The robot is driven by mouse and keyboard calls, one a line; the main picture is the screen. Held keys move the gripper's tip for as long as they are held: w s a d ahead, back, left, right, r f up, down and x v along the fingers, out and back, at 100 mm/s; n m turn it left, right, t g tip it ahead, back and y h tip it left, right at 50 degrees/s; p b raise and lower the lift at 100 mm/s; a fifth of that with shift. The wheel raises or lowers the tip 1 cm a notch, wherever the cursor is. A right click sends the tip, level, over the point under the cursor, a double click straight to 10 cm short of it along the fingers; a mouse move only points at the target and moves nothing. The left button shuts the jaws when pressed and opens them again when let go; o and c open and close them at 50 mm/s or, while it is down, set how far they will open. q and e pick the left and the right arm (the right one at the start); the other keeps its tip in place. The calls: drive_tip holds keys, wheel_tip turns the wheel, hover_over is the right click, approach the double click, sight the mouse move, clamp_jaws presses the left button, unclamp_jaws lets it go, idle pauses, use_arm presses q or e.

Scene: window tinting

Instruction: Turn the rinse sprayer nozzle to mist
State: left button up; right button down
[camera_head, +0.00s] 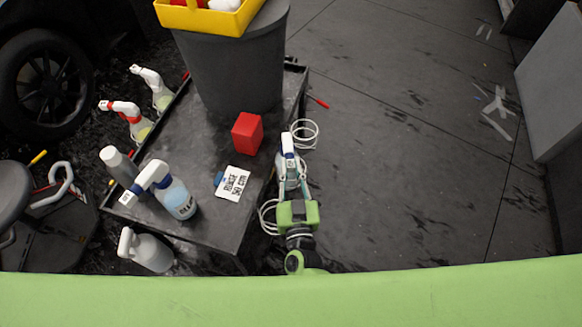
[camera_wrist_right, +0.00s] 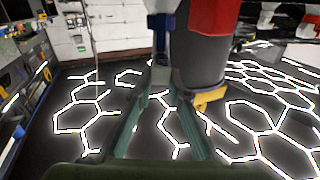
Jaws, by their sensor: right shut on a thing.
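My right gripper (camera_head: 291,174) reaches up from the bottom, just right of the dark cart. A spray bottle (camera_head: 178,197) with pale blue liquid, dark lettering and a white-and-blue head stands on the cart's front part, apart from the gripper. The white nozzle end (camera_head: 125,198) of its head points left and bears a small mark, too small to read. My left gripper is not in view.
The dark cart (camera_head: 215,222) also holds a red block (camera_head: 247,133), a printed card (camera_head: 233,183), and a grey bin (camera_head: 235,75) at the back. Two other sprayers (camera_head: 126,110) (camera_head: 150,80) stand along its left side. The floor on the right is open.

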drive_tip(key=m, duration=0.3)
drive_tip(key=shift+d+f+m, duration=0.15)
drive_tip(key=shift+m, duration=0.25)
drive_tip(key=m+b, duration=0.1)
drive_tip(key=m, duration=0.3)
drive_tip(key=shift+d+f+b, duration=0.15)
drive_tip(key=shift+d+b, duration=0.05)
drive_tip(key=shift+b, duration=0.15)
drive_tip(key=shift+d+f+m+b, duration=0.15)
drive_tip(key=shift+m+b, duration=0.7)
drive_tip(key=shift+m, duration=1.45)
drive_tip(key=shift+f+m+b, duration=0.15)
drive_tip(key=shift+m+b, duration=0.65)
drive_tip(key=shift+m, duration=1.5)
drive_tip(key=c, duration=1.9)
unclamp_jaws()
